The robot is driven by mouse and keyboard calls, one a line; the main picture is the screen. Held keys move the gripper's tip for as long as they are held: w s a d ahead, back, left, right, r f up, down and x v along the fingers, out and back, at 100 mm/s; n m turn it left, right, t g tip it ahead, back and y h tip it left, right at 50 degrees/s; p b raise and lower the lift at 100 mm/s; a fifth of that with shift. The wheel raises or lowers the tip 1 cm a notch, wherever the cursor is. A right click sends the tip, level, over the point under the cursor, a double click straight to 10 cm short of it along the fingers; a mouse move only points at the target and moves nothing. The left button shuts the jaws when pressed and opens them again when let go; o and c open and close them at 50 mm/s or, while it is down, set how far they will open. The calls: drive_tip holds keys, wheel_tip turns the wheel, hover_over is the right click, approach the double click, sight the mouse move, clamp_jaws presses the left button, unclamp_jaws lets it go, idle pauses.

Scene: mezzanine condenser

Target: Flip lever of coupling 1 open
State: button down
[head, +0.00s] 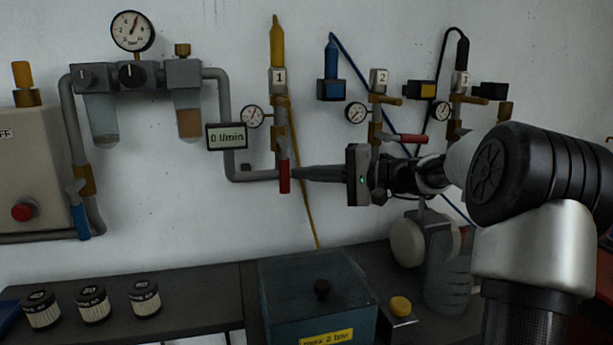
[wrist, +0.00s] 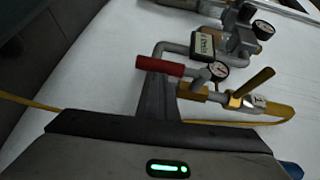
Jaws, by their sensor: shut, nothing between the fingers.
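Coupling 1 (head: 278,82) is on the wall under a yellow plug, with a white "1" tag. A red lever (head: 284,177) hangs straight down below it. The red lever also shows in the wrist view (wrist: 160,66), beside my fingertips. A brass arm (wrist: 257,84) sticks out near the tag in the wrist view. My gripper (head: 299,173) comes in from the right with its fingers shut and empty. The tips are right next to the red lever; I cannot tell whether they touch it.
Couplings 2 (head: 379,82) and 3 (head: 461,82) are to the right; coupling 2 has a sideways red lever (head: 404,139). A gauge (head: 252,117) and a "0 l/min" display (head: 227,137) are close on the left. A lidded box (head: 315,285) stands on the bench below.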

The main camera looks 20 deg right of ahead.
wheel_tip(320, 180, up, 10)
drive_tip(key=p, duration=0.2)
drive_tip(key=shift+f, duration=0.25)
drive_tip(key=shift+a, duration=0.1)
